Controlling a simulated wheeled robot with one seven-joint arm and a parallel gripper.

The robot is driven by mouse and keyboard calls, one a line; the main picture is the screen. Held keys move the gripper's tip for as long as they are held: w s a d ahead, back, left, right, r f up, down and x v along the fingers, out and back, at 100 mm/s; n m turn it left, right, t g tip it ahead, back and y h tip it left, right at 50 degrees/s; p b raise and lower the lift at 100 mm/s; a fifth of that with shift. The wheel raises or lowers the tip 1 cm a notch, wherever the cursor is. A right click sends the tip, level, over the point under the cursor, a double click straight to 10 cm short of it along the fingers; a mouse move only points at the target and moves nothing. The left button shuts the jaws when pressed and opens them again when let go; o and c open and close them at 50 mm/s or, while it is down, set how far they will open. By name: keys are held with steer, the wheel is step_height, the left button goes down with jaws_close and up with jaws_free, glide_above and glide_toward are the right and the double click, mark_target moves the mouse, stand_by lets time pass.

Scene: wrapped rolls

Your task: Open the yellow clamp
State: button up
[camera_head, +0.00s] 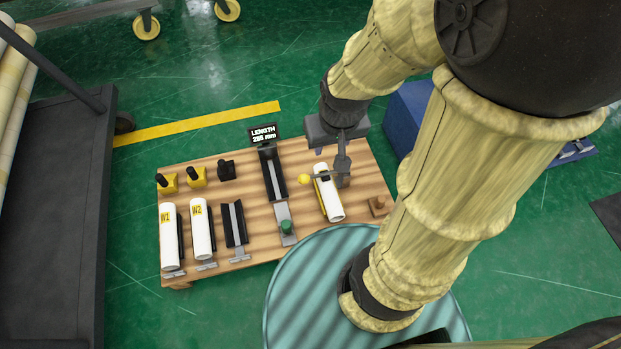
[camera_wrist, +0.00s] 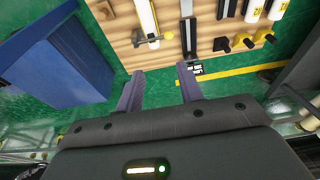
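A clamp with a round yellow knob (camera_head: 304,179) stands at the right part of the wooden board. Its bar lies across a white roll (camera_head: 330,204) with a yellow strip along its side, and its grey post is partly hidden by my gripper. The knob also shows in the wrist view (camera_wrist: 169,35). My gripper (camera_head: 331,153) points down over the far edge of the board, near the clamp. In the wrist view its two fingers (camera_wrist: 159,72) are spread with nothing between them. The clamp lies beyond the fingertips, apart from them.
The wooden board (camera_head: 258,192) also carries rolls W1 (camera_head: 168,238) and W2 (camera_head: 202,231), a trough with a length display (camera_head: 263,133), yellow-and-black blocks (camera_head: 196,177) and a small wooden block (camera_head: 380,205). A blue box (camera_head: 408,112) stands right of the board. A dark cart (camera_head: 62,190) stands left.

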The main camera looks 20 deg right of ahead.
steer(key=shift+r+p, duration=0.35)
steer(key=shift+r, duration=0.05)
steer(key=c, duration=0.3)
steer(key=p+v, duration=0.3)
steer(key=w+p+v, duration=0.1)
steer(key=p+v, duration=0.2)
steer(key=w+p+v, duration=0.1)
steer(key=p+v, duration=0.2)
steer(key=p, duration=0.1)
steer(key=shift+r, duration=0.65)
jaws_close()
steer(key=shift+f, duration=0.15)
